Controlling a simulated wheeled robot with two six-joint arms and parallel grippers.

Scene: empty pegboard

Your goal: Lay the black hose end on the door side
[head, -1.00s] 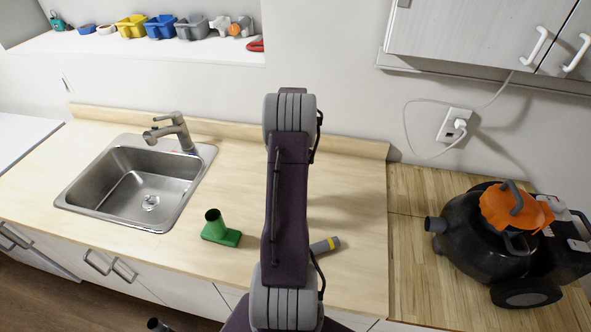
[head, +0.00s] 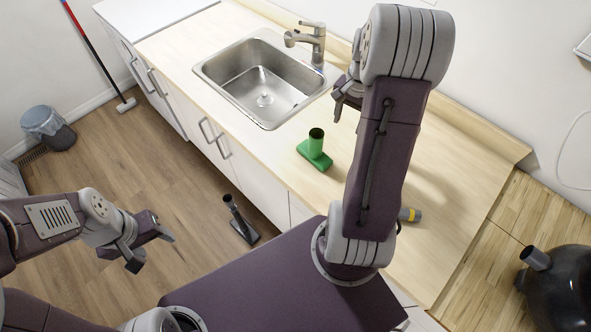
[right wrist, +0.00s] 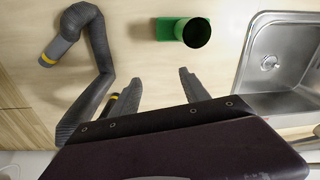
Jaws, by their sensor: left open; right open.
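In the right wrist view a dark grey hose (right wrist: 97,45) lies bent on the counter. One end has a grey cuff with a yellow band (right wrist: 50,57); another yellow band (right wrist: 113,97) shows beside my left-hand finger. In the head view only a yellow-banded hose end (head: 410,214) shows past my right arm; the rest is hidden. My right gripper (right wrist: 160,76) is open and empty above the counter; it also shows near the faucet in the head view (head: 345,95). My left gripper (head: 150,243) is open and empty over the floor. I cannot tell which side is the door side.
A green nozzle (head: 315,150) stands on the counter near the sink (head: 262,85). A black vacuum (head: 565,290) sits on the right-hand counter. A black floor nozzle (head: 240,220) is on the floor by the cabinets. A bin (head: 48,130) and a broom (head: 95,55) stand farther back.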

